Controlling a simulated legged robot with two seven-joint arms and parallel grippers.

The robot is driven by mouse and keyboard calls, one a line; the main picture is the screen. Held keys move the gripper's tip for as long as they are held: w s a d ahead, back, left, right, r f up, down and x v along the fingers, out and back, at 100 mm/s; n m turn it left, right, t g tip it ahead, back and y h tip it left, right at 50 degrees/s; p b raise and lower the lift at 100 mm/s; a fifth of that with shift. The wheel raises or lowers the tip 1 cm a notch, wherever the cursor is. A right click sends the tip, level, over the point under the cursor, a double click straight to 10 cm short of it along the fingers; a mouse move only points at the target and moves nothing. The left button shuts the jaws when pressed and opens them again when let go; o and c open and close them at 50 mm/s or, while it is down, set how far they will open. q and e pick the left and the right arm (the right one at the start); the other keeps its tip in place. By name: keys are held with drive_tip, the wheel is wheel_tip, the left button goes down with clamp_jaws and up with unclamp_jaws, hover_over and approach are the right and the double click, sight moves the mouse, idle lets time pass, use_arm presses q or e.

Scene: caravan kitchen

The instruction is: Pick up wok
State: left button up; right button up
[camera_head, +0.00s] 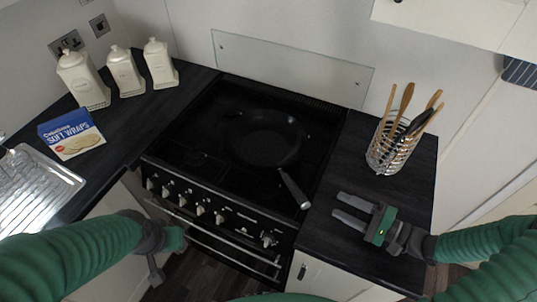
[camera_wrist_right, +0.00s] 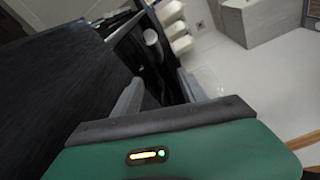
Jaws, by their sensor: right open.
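A black wok (camera_head: 268,138) sits on the black cooker's hob in the head view. Its handle (camera_head: 293,188), with a grey end, points to the front right, toward the worktop. My right gripper (camera_head: 337,206) is open and empty above the worktop, to the right of the handle end and apart from it. Its two fingers show apart in the right wrist view (camera_wrist_right: 160,88); I cannot clearly make out the wok there. My left gripper (camera_head: 158,268) is low in front of the cooker, far from the wok, and its jaws are not clear.
A wire utensil holder (camera_head: 380,158) with wooden tools stands on the right worktop, behind my right gripper. Cream canisters (camera_head: 122,72) and a soft wraps box (camera_head: 72,134) stand on the left worktop. A glass splashback (camera_head: 290,62) is behind the hob. Cooker knobs (camera_head: 200,209) line the front.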

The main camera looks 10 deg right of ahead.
drive_tip(key=p, duration=0.1)
approach(291, 184)
drive_tip(key=w+a+f, duration=0.2)
drive_tip(key=w+a, duration=0.1)
drive_tip(key=w, duration=0.1)
drive_tip(key=p+x, duration=0.1)
drive_tip(key=x, duration=0.3)
drive_tip(key=shift+w+a, duration=0.1)
drive_tip(key=shift+w, duration=0.05)
drive_tip(key=shift+w+a+f, duration=0.2)
drive_tip(key=shift+w+a, duration=0.15)
drive_tip(key=shift+a, duration=0.1)
drive_tip(key=shift+c, duration=0.4)
drive_tip(key=shift+c, duration=1.4)
clamp_jaws()
drive_tip(key=shift+f, duration=0.1)
